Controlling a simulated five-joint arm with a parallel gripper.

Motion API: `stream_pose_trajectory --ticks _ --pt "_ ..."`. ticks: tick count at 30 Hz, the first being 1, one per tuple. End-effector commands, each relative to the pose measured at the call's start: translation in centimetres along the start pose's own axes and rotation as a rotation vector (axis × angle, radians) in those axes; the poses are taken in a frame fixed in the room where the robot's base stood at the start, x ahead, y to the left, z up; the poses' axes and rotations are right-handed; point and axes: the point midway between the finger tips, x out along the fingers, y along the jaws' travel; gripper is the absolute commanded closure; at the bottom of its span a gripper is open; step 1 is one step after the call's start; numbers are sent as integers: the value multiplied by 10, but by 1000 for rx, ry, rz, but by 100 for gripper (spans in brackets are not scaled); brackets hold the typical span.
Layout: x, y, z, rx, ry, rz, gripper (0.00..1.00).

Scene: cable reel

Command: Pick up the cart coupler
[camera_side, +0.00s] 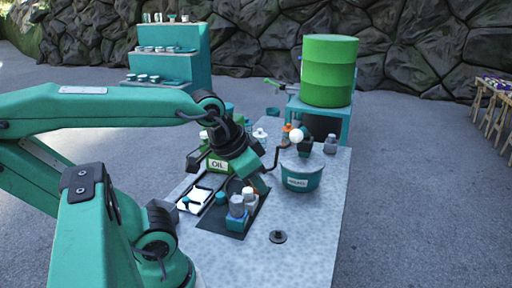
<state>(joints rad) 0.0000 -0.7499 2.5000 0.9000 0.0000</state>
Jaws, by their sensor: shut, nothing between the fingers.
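A small dark round piece with a raised middle (278,237) lies alone on the grey table (300,262) near its front. I cannot tell for sure whether it is the cart coupler; no other piece is clearly the coupler. My gripper (261,186) points down above the dark mat, behind and a little left of the round piece and apart from it. It is shut and empty. Its fingertips are small and dark in this view, and my arm hides part of the table's left side.
A dark mat (222,222) carries a teal holder with small bottles (237,212) and a white tray (197,199). A green oil container (217,165) stands behind. A labelled teal bucket (302,176) stands right, near a dark crank. A green drum (329,70) stands farther back. The front right table is clear.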

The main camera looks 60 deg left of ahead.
Motion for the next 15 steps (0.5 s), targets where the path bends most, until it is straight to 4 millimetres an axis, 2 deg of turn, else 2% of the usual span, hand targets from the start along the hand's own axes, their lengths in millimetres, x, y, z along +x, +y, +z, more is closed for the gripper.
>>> stream_pose_trajectory --ticks 11,15 --pt "0 0 0 0 0 0 98" --pt "0 0 0 0 0 0 71"
